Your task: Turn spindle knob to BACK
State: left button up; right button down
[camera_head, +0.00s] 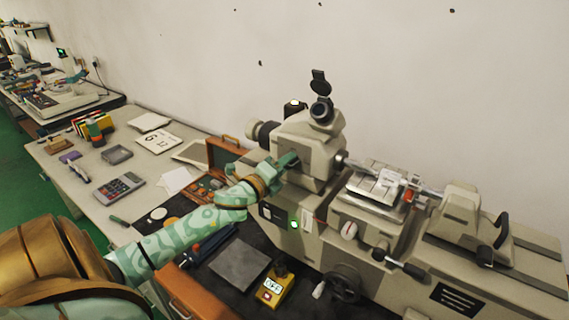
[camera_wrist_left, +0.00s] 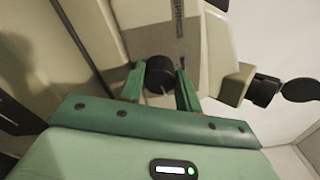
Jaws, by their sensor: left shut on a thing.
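The beige lathe (camera_head: 310,128) stands at the middle right of the bench. Its black spindle knob (camera_wrist_left: 160,75) sits on the headstock face between the two green fingers of my left gripper (camera_wrist_left: 158,84) in the left wrist view. The fingers are shut on the knob, one on each side. In the head view my left gripper (camera_head: 288,161) reaches the front of the headstock, and it hides the knob there. The knob's marking is not readable. My right gripper is not in view.
A yellow box with an OFF sign (camera_head: 271,290) stands on the dark mat in front of the lathe. A handwheel (camera_head: 345,282) and levers stick out at the lathe's front. A calculator (camera_head: 119,186) and papers lie on the bench at left.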

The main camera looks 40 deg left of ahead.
pick_arm(q)
jog(key=n+p, duration=0.2)
jog(key=n, duration=0.2)
jog(key=shift+n, duration=0.4)
jog(key=n+p, duration=0.2)
jog(key=n, duration=0.1)
jog(key=shift+n, duration=0.4)
jog(key=n+p, duration=0.2)
jog(key=n, duration=0.2)
jog(key=shift+d+n+y, duration=0.1)
jog(key=shift+n+y, duration=0.2)
jog(key=shift+f+n+p, duration=0.2)
jog(key=shift+n+p, duration=0.95)
jog(key=shift+n, duration=0.45)
jog(key=shift+f+n, duration=0.1)
jog(key=shift+n, duration=0.2)
jog(key=o, duration=0.7)
